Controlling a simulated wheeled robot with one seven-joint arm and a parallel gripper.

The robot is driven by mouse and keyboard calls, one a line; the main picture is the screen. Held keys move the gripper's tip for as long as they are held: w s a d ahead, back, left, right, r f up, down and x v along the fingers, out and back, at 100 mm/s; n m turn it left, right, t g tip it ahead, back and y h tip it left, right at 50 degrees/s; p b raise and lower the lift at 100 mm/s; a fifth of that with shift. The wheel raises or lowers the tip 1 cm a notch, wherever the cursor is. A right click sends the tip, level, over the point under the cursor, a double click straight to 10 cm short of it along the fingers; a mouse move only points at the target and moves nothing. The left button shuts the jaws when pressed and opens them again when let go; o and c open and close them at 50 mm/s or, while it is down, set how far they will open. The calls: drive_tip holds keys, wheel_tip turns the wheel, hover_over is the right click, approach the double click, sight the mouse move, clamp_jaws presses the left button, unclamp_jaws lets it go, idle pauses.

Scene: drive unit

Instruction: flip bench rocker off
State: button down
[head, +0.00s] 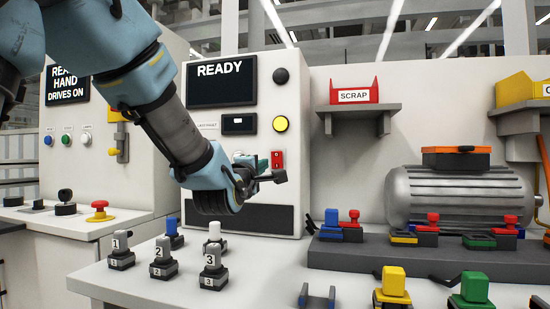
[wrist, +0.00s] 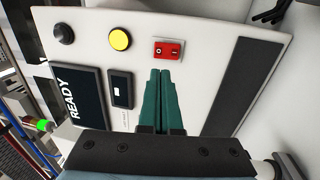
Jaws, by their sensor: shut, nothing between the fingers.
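The bench rocker (head: 277,160) is a small red switch on the front of the white READY panel, right of my gripper in the head view. In the wrist view the rocker (wrist: 168,49) shows an O mark on its left half and an I-like mark on its right half. I cannot tell which half is pressed in. My gripper (head: 263,164) is shut and empty. In the wrist view its green fingers (wrist: 165,72) lie together, with the tips just below the rocker in the picture. A small gap shows there; depth is unclear.
A yellow button (head: 280,124), a black knob (head: 281,76) and a READY screen (head: 222,79) share the panel. Numbered blocks (head: 162,262) stand on the bench in front. A grey motor (head: 450,192) and a shelf with a red SCRAP bin (head: 354,95) are at right.

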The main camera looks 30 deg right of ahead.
sight(278, 155)
drive_tip(key=p+x, duration=0.2)
drive_tip(key=x, duration=0.9)
drive_tip(key=shift+w+d, duration=0.25)
drive_tip(key=shift+w, duration=0.05)
drive_tip(key=shift+w+r+y+p, duration=0.15)
drive_tip(key=shift+r+y+p, duration=0.25)
drive_tip(key=shift+p, duration=0.55)
drive_tip(key=shift+d+g, duration=0.1)
drive_tip(key=shift+g, duration=0.2)
drive_tip(key=shift+f, duration=0.1)
